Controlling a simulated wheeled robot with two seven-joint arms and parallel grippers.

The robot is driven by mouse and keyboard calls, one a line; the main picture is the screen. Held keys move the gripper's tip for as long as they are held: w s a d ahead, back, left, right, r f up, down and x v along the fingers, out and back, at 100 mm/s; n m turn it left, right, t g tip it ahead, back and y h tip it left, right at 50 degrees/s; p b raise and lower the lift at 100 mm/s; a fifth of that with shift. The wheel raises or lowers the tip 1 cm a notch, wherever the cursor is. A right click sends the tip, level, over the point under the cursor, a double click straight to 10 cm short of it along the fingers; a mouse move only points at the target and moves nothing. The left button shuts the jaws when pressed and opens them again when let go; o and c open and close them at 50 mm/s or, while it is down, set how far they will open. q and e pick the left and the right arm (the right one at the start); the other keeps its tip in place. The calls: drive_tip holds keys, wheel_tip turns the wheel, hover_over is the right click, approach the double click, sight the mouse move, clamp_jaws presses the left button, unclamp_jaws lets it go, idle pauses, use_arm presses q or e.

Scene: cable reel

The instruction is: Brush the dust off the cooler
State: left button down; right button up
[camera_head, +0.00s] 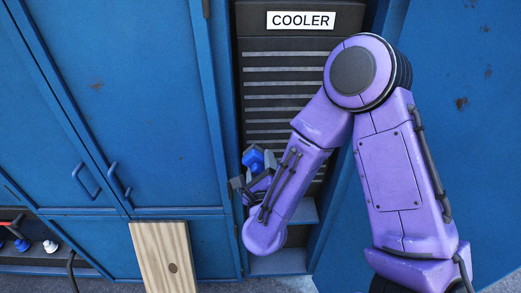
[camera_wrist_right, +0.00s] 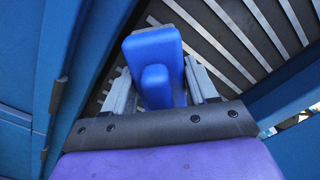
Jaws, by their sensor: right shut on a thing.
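The cooler (camera_head: 285,75) is a dark panel with pale horizontal slats and a white "COOLER" label, set between blue cabinet panels. Its slats also fill the upper part of the right wrist view (camera_wrist_right: 215,45). My right gripper (camera_head: 250,172) is in front of the lower left part of the cooler, shut on a blue block-like thing, seemingly the brush (camera_wrist_right: 152,55). The brush also shows in the head view (camera_head: 254,158). Its bristles are hidden, and I cannot tell whether it touches the slats. Dust is not clearly discernible. My left gripper is not in view.
Blue cabinet doors (camera_head: 130,100) with handles stand left of the cooler. A blue panel (camera_head: 470,120) with dark spots is at the right. A wooden board (camera_head: 162,255) stands at the bottom. A low shelf (camera_head: 45,255) at the lower left holds small items.

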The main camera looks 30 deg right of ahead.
drive_tip(key=x, duration=0.4)
drive_tip(key=shift+w+a+f, duration=0.1)
drive_tip(key=shift+a+f, duration=0.15)
drive_tip(key=shift+f, duration=0.05)
drive_tip(key=shift+w+d+r+p, duration=0.15)
drive_tip(key=shift+w+d+p, duration=0.3)
drive_tip(key=shift+d, duration=0.05)
drive_tip(key=shift+w+d, duration=0.25)
drive_tip(key=shift+w, duration=0.35)
drive_tip(key=shift+x, duration=1.1)
